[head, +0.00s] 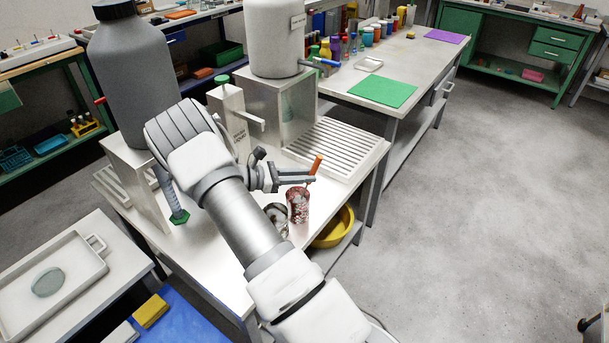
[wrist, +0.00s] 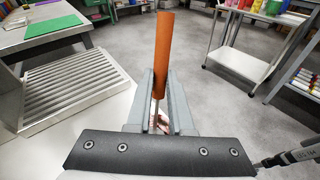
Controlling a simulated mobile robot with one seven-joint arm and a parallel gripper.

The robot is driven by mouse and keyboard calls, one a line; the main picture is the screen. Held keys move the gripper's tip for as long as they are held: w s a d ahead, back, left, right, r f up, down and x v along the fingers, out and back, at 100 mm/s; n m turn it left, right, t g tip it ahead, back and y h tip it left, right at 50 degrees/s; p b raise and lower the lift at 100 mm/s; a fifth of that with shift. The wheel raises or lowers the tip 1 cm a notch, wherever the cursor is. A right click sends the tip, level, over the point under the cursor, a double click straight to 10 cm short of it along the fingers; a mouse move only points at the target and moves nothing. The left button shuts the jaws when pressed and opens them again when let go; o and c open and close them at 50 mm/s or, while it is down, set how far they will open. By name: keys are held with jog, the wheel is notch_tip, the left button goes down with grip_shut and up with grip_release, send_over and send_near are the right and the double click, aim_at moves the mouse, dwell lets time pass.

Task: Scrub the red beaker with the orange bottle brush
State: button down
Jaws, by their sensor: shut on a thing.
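The orange bottle brush (head: 316,165) has its handle between the fingers of my gripper (head: 312,180). In the wrist view the orange handle (wrist: 164,55) rises above the fingers of my gripper (wrist: 160,92), and a thin shaft runs down between them. The red beaker (head: 298,203) stands on the metal bench, just below my gripper in the head view. It looks speckled with whitish foam or dirt. In the wrist view only a little of the beaker (wrist: 158,121) shows behind the fingers. The brush head is hidden, so I cannot tell how deep it sits in the beaker.
A ribbed drying rack (head: 335,148) lies behind my gripper. A metal stand with a white tank (head: 275,40) and a big grey bottle (head: 130,65) rise behind and left. A yellow basin (head: 335,228) sits below the bench's right edge. Open floor lies right.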

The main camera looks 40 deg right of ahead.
jog(key=shift+f, duration=0.4)
jog(key=shift+a, duration=0.1)
